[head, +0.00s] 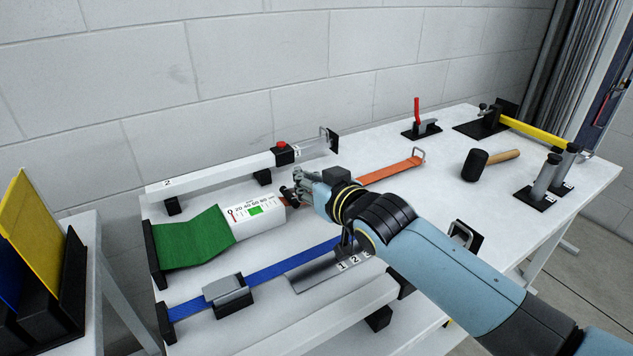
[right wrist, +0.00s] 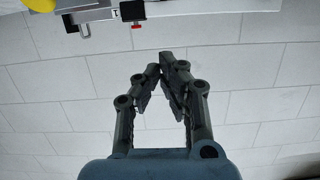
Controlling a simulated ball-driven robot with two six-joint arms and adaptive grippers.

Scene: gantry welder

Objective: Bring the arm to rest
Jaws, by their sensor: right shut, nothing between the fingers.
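My right arm (head: 440,255) reaches in from the lower right over the white table (head: 460,200). Its right gripper (head: 290,192) is in the middle of the head view, by the right end of the white gauge box (head: 255,218), in front of the orange strap (head: 385,172). I cannot tell whether it touches either one. In the right wrist view the fingertips (right wrist: 168,62) meet and nothing shows between them. The wall fills most of that view behind them. My left gripper is not in view.
A rail with a red button (head: 282,146) runs behind the gripper. A green strip (head: 195,240) and a blue strap (head: 285,268) lie left and in front. A mallet (head: 476,164), a red-handled clamp (head: 417,115) and a yellow bar (head: 530,130) are at the right. A yellow panel (head: 35,225) stands far left.

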